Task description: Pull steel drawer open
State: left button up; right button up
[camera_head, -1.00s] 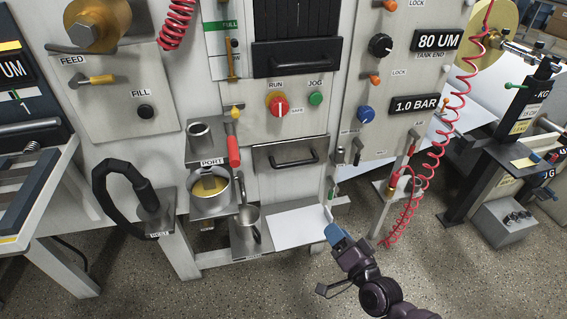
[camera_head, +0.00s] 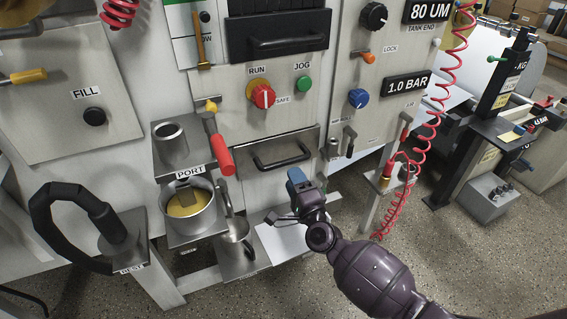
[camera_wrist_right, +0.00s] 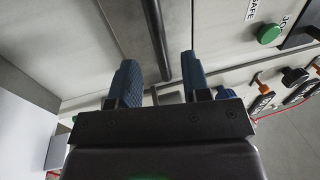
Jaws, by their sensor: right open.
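The steel drawer (camera_head: 268,182) is a flat metal front below the RUN and JOG controls, and it appears closed. Its black bar handle (camera_head: 281,162) crosses the front. My right gripper (camera_head: 295,178) has blue fingers and is just in front of the drawer, close to the handle's right end. In the right wrist view the gripper (camera_wrist_right: 160,82) is open, and the black handle bar (camera_wrist_right: 156,40) shows in the gap between its fingers. I cannot tell whether a finger touches the bar. My left gripper is not in view.
A red-handled lever (camera_head: 221,155) and a pot (camera_head: 190,222) of yellow liquid are left of the drawer. A white sheet (camera_head: 284,243) lies on a low shelf below. A coiled red hose (camera_head: 437,125) hangs to the right. The speckled floor in front is open.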

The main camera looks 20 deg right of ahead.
aim_at(285, 163)
jog(key=shift+w+a+r+b, duration=0.1)
jog(key=shift+w+r+b, duration=0.1)
jog(key=shift+w, duration=0.9)
jog(key=shift+w+d+r+b, duration=0.1)
jog(key=shift+w+r, duration=0.05)
jog(key=shift+w, duration=0.9)
jog(key=shift+w+a+r+b, duration=0.1)
jog(key=shift+w+r, duration=0.1)
jog(key=shift+w, duration=0.9)
grip_shut()
